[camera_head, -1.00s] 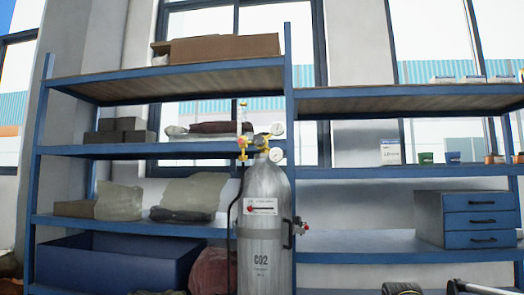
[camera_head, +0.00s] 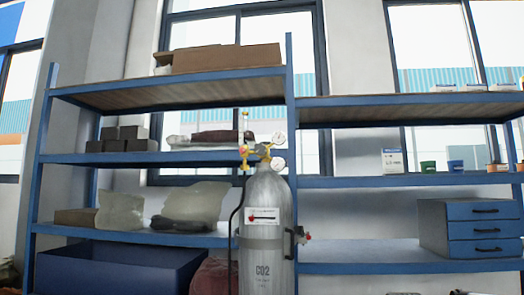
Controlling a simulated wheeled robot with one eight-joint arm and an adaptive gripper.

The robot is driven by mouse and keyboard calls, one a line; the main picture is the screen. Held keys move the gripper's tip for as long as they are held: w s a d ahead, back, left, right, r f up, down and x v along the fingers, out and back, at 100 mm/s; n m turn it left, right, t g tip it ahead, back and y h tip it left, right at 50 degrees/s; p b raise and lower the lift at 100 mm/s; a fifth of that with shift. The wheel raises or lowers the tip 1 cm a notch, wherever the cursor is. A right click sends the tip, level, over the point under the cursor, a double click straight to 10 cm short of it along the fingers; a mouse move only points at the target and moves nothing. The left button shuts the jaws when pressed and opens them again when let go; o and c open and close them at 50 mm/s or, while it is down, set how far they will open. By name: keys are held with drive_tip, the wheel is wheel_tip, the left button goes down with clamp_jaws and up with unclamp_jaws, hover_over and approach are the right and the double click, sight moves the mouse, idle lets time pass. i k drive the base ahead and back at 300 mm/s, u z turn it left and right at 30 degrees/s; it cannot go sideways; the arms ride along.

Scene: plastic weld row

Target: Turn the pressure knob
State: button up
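A grey CO2 cylinder (camera_head: 265,230) stands upright near the middle of the picture, in front of blue shelving. On its top sits a yellow brass regulator (camera_head: 262,151) with two round white gauges, an upper gauge (camera_head: 279,138) and a lower gauge (camera_head: 279,164). A yellow fitting with a thin upright tube (camera_head: 245,128) is at the regulator's left. A small red and dark part (camera_head: 302,235) sticks out at the cylinder's right side. Which part is the pressure knob is too small to tell. My gripper is not in view.
Blue shelves (camera_head: 200,157) hold boxes and bags behind the cylinder. A cardboard box (camera_head: 225,58) lies on the top shelf. A blue drawer unit (camera_head: 483,229) stands on the right. A dark blue bin (camera_head: 120,268) is at the lower left. The floor is out of view.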

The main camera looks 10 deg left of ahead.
sight(260, 148)
drive_tip(key=z, duration=0.2)
drive_tip(key=k, duration=0.95)
drive_tip(key=u, duration=0.4)
